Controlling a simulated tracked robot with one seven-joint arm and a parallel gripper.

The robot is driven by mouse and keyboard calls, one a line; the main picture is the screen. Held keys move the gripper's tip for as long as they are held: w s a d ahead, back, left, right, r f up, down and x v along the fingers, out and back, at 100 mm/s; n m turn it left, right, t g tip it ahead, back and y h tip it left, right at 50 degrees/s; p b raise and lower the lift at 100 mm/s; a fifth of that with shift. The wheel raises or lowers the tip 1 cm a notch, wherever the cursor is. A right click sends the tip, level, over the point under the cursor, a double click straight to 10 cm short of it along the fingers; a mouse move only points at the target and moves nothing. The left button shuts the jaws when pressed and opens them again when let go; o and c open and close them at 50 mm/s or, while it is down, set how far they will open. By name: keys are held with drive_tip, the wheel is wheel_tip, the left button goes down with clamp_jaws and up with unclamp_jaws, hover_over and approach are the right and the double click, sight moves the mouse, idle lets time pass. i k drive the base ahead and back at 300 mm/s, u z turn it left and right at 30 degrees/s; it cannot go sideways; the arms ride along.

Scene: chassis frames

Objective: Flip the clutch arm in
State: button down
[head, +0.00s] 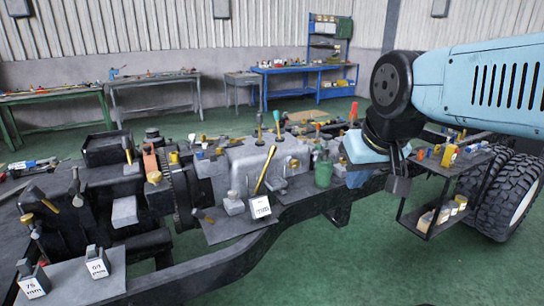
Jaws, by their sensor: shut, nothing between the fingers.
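My gripper (398,187) hangs below the blue arm on the right, over the chassis rail, shut and empty. It is apart from the levers on the drivetrain. I cannot tell for sure which part is the clutch arm. An orange lever (151,160) stands upright beside the dark toothed bell housing (181,190), left of the grey gearbox (252,160). A lever with a yellow handle (265,170) leans to the right across the front of the gearbox. Two more levers, one with a green knob (276,116), rise from the gearbox top.
Blocks marked with sizes (97,264) sit on a plate at front left. A white labelled block (260,207) stands before the gearbox. A green canister (323,172) stands between gearbox and gripper. A loaded shelf (428,218) and tyres (508,197) are at right. Green floor is clear in front.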

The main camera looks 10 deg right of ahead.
sight(272, 151)
drive_tip(key=u, duration=0.1)
drive_tip(key=i, duration=1)
drive_tip(key=z, duration=0.1)
